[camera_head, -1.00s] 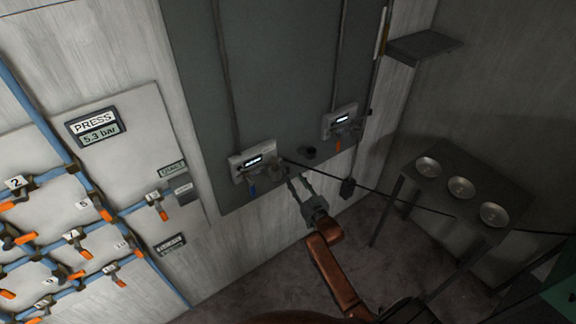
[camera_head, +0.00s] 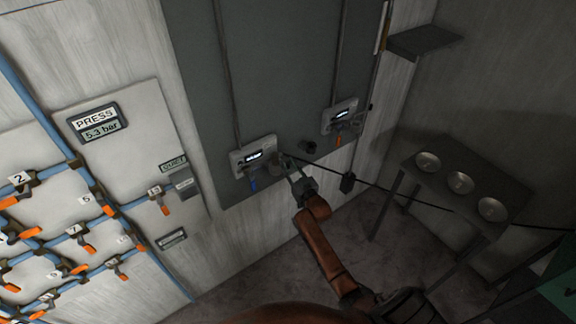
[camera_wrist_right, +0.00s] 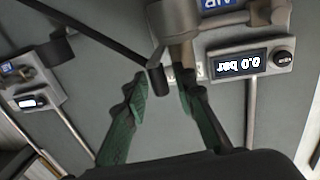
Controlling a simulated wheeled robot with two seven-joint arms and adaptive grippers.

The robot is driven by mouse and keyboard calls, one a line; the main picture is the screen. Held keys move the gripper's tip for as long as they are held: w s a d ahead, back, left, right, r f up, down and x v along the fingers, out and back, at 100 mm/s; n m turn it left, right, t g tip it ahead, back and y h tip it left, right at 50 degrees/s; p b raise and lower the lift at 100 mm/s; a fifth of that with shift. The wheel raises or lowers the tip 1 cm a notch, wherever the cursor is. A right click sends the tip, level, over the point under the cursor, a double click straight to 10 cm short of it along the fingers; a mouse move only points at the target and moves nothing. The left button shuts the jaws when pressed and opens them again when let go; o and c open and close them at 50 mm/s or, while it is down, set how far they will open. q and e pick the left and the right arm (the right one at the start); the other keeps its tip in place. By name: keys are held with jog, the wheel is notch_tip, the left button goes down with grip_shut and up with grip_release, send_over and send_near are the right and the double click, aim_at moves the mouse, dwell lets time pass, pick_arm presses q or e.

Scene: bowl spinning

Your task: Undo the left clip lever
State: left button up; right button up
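The left wall unit (camera_head: 253,157) has a lit display and a brownish coupling (camera_head: 277,160) at its right side, with a dark hose running off to the right. In the right wrist view, upside down, the coupling (camera_wrist_right: 178,22) is at the top. A dark lever-like tab (camera_wrist_right: 157,80) hangs from it; I cannot tell whether it is the left clip lever. My right gripper (camera_head: 291,167) is just below the coupling. In the wrist view its green fingers (camera_wrist_right: 163,90) are open, with the tab's end between the tips, nearer the left one. My left gripper is out of view.
A second unit (camera_head: 340,116) with an orange handle is to the right. The black hose (camera_head: 395,193) crosses toward a table (camera_head: 450,180) with three bowls. Blue pipes (camera_head: 35,118) with orange-handled valves cover the left wall. A small shelf (camera_head: 424,42) is at upper right.

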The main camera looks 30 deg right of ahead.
grip_shut()
dwell(0.3)
jog(key=shift+d, duration=0.15)
